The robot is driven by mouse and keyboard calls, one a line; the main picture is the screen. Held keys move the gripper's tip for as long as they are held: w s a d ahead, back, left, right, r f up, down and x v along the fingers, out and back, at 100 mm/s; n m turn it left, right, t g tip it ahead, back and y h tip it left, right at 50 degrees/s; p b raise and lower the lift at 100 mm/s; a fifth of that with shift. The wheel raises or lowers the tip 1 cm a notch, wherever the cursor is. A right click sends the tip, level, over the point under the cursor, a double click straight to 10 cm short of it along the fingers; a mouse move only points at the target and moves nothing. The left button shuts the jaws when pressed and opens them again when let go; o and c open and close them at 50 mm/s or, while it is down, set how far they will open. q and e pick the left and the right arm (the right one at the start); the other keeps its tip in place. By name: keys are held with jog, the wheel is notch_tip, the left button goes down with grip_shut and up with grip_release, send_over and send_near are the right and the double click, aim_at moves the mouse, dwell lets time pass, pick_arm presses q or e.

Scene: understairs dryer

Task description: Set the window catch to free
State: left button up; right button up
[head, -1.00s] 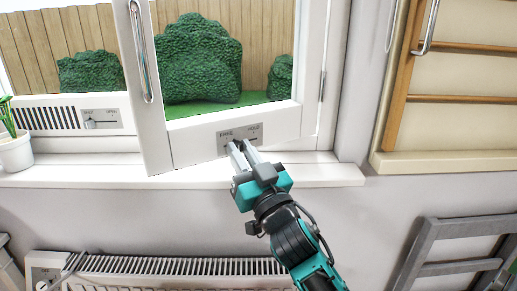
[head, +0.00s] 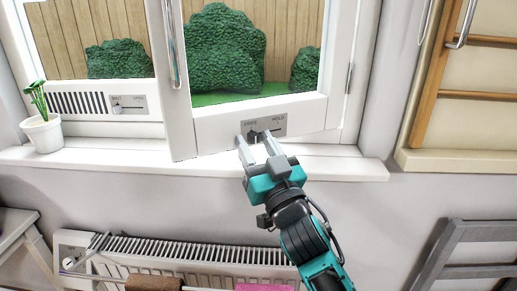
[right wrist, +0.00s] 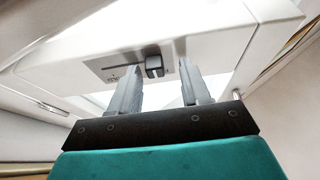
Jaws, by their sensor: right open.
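The window catch is a grey plate (head: 281,121) marked FREE at left and HOLD at right, on the bottom rail of the window sash (head: 213,128). It also shows in the right wrist view (right wrist: 125,64). Its dark sliding knob (right wrist: 154,66) sits near the FREE end, with bare slot running toward the HOLD side. My right gripper (head: 254,138) is open at the catch. In the right wrist view its fingertips (right wrist: 160,67) stand either side of the knob, with gaps visible. My left gripper is out of view.
The sash stands ajar, with a vertical handle (head: 171,45). A sill (head: 330,168) runs below, with a potted plant (head: 43,132) at left. A vent slider plate (head: 128,104) is left of the sash. A radiator (head: 200,250) and grey frame (head: 470,250) are lower.

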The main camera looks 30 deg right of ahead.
jog(key=shift+s+f, duration=0.35)
jog(key=shift+s, duration=0.15)
pick_arm(q)
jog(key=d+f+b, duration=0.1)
jog(key=b, duration=0.1)
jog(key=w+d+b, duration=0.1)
jog(key=b, duration=0.2)
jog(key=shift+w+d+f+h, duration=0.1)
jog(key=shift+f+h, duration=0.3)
pick_arm(e)
jog(key=v, duration=1.1)
jog(key=shift+s, duration=0.4)
jog(key=shift+s+a, duration=0.1)
